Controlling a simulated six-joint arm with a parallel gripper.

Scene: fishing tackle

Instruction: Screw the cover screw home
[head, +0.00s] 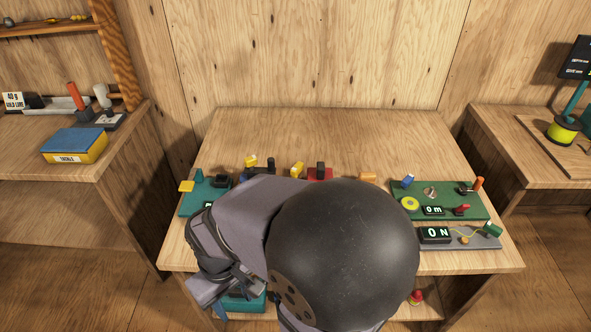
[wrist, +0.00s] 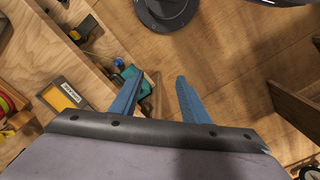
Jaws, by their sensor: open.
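My gripper (wrist: 160,76) shows in the wrist view as two blue fingers. They stand apart with nothing between them. A small teal item (wrist: 131,78) shows beside the left finger, lower down; I cannot tell whether they touch. I cannot make out the cover screw or its cover in either view. In the head view my own arm hides the middle and front of the workbench (head: 330,128), and the fingertips cannot be made out there.
On the bench's right are a green board (head: 462,199) with a "0 m" display and a grey board (head: 488,241) with a "0 N" display. A teal board (head: 194,206) lies at the left. A red block (head: 313,173) stands mid-bench. The bench's back is clear.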

